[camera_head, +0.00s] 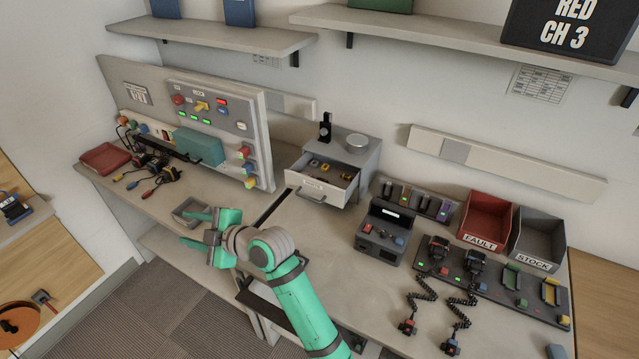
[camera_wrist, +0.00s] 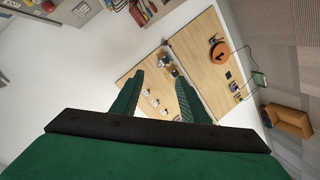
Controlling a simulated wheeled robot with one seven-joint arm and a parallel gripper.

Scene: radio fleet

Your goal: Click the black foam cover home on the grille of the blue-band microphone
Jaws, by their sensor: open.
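My gripper (camera_head: 207,236) is above the front edge of the left bench in the head view. In the wrist view its two green fingers (camera_wrist: 158,92) stand apart with nothing between them. Several dark headset-like items (camera_head: 155,165) lie on the left bench, beyond my gripper, with small yellow, blue and red parts in front. The small blue part (camera_head: 132,184) may be the blue-band microphone; it is too small to tell. I cannot make out the black foam cover in either view.
A small grey tray (camera_head: 183,207) sits beside my gripper. An open drawer (camera_head: 318,190) holds small parts. A radio unit (camera_head: 384,232), red bin (camera_head: 487,216), grey bin (camera_head: 540,236) and coiled-cord handsets (camera_head: 437,250) occupy the right bench. The upright switch panel (camera_head: 262,140) stands behind.

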